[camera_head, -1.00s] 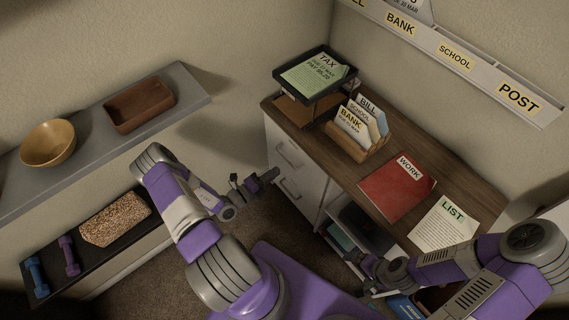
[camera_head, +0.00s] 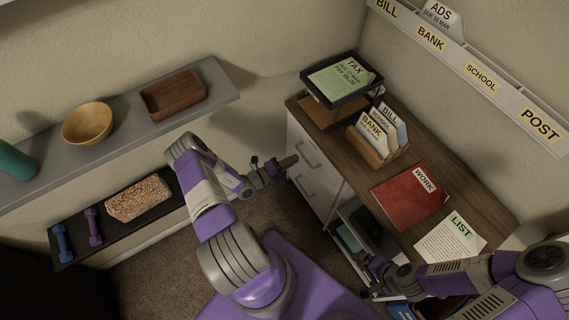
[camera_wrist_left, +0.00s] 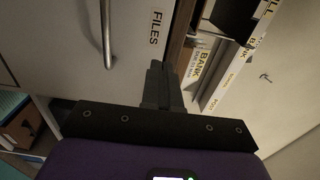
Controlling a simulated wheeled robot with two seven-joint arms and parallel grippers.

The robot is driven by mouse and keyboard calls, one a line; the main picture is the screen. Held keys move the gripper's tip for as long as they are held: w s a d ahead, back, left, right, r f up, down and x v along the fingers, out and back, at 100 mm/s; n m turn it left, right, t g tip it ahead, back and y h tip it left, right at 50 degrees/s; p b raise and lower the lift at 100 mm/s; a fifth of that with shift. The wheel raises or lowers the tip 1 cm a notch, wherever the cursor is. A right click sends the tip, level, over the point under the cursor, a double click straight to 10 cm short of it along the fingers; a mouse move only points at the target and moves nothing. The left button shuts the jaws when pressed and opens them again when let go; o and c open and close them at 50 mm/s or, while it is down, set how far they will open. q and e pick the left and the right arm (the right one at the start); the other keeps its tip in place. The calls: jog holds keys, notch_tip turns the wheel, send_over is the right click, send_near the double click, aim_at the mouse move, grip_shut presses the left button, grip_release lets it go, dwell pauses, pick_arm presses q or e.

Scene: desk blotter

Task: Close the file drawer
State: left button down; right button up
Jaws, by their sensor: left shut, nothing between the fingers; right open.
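The file drawer (camera_wrist_left: 130,60) is a white front with a FILES label (camera_wrist_left: 157,27) and a curved metal handle (camera_wrist_left: 106,35) in the left wrist view. In the head view, white drawer fronts (camera_head: 318,180) with handles form the desk's left end; I cannot tell how far the file drawer stands out. My left gripper (camera_head: 293,160) is shut and empty, with its tips close in front of the upper drawer front; contact is unclear. Its fingers also show in the left wrist view (camera_wrist_left: 157,75). My right gripper (camera_head: 370,280) is open, low beside the desk's open shelves.
The wooden desktop (camera_head: 350,172) holds a letter tray (camera_head: 342,85), a card sorter (camera_head: 372,150), a red folder (camera_head: 410,197) and a list sheet (camera_head: 450,240). A grey wall shelf (camera_head: 215,90) and a dark low shelf (camera_head: 115,230) lie left. Carpet (camera_head: 270,212) is clear between.

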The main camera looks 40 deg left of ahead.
aim_at(316, 147)
pick_arm(q)
jog(key=x, duration=0.8)
jog(key=shift+w+b, duration=0.15)
jog(key=shift+b, duration=0.2)
pick_arm(e)
jog(key=shift+f, duration=0.4)
pick_arm(q)
jog(key=shift+b+x, duration=0.5)
jog(key=shift+x, duration=0.3)
jog(key=shift+w+d+r, duration=0.1)
jog(key=shift+w+r, duration=0.05)
pick_arm(e)
jog(key=shift+s+f, duration=0.15)
jog(key=shift+f, duration=0.25)
pick_arm(q)
jog(key=shift+s, duration=0.3)
jog(key=p+v, duration=0.1)
jog(key=v, duration=1.3)
pick_arm(e)
jog(key=shift+s+a+r, duration=0.2)
jog(key=shift+s+r, duration=0.2)
jog(key=shift+r, duration=0.25)
